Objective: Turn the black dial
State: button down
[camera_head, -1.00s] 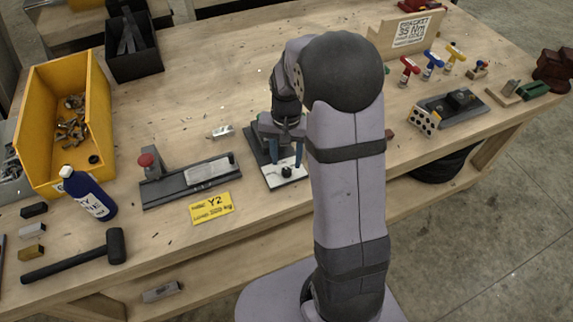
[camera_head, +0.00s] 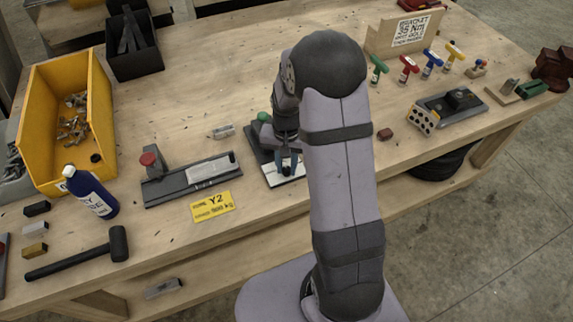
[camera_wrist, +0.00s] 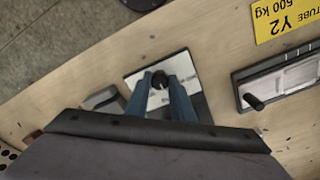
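The black dial (camera_wrist: 160,79) is a small round knob on a white-topped plate (camera_wrist: 190,66), which also shows at the table's front edge in the head view (camera_head: 285,181). My gripper (camera_wrist: 160,76) is above the plate with its two blue fingers apart, one on each side of the dial. In the head view my gripper (camera_head: 288,168) points down over the plate, and the dial is mostly hidden there. Whether the fingers touch the dial cannot be told.
A dark fixture with a red knob (camera_head: 148,159) and a yellow Y2 label (camera_head: 212,207) lie left of the plate. Further left are a blue bottle (camera_head: 92,195), a hammer (camera_head: 80,255) and a yellow bin (camera_head: 30,110). Coloured T-handles (camera_head: 408,66) stand at the right.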

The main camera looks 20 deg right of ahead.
aim_at(287, 169)
jog(key=shift+n, duration=0.3)
jog(key=n, duration=0.5)
jog(key=shift+r, duration=0.1)
jog(key=n, duration=0.6)
jog(key=shift+w+d, duration=0.1)
dwell(0.6)
jog(key=c, duration=1.5)
grip_release()
jog(key=shift+c, duration=0.2)
jog(key=shift+r+b, duration=0.95)
jog(key=shift+r, duration=2.7)
